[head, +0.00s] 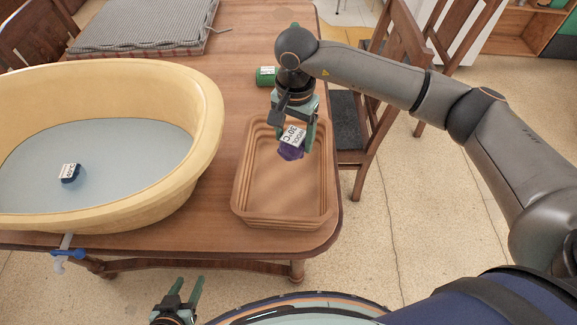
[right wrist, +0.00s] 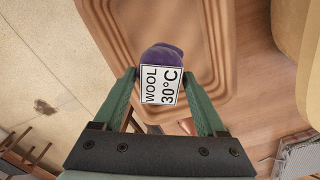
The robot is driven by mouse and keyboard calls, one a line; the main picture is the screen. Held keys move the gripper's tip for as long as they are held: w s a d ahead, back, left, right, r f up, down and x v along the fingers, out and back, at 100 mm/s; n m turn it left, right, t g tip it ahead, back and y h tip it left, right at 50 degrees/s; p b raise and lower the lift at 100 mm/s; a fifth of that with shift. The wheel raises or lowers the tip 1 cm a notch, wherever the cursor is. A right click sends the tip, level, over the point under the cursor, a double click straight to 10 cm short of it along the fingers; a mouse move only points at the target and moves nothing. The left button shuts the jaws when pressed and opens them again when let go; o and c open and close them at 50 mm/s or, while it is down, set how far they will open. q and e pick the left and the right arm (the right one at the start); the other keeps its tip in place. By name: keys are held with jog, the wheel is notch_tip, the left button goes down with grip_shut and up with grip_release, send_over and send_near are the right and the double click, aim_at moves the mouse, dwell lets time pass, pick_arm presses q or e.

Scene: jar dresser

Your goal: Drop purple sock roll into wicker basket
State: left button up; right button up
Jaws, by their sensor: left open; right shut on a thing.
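The purple sock roll (head: 290,152) carries a white label that reads WOOL 30°C. My right gripper (head: 296,137) is shut on it and holds it over the brown ridged basket (head: 244,202) on the table. In the right wrist view the sock roll (right wrist: 160,58) sits between the green fingers of my right gripper (right wrist: 161,92), with the basket (right wrist: 205,40) behind it. The basket's visible floor is empty. My left gripper (head: 184,292) is open and empty, low in front of the table.
A yellow tub (head: 205,110) stands left of the basket, with a dark blue labelled roll (head: 70,174) inside. A green roll (head: 266,76) lies on the table (head: 245,50) behind the basket. A grey mat (head: 145,25) lies at the back left. Wooden chairs stand at the right.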

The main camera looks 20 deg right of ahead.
jog(key=shift+a+f, duration=0.15)
jog(key=shift+f, duration=0.35)
jog(key=shift+w+f+b, duration=0.1)
jog(key=shift+f+b, duration=1.25)
jog(key=shift+f, duration=1.3)
jog(key=o, duration=1.3)
notch_tip(320, 180, up, 13)
jog(key=shift+f+b, duration=0.2)
jog(key=shift+b, duration=0.45)
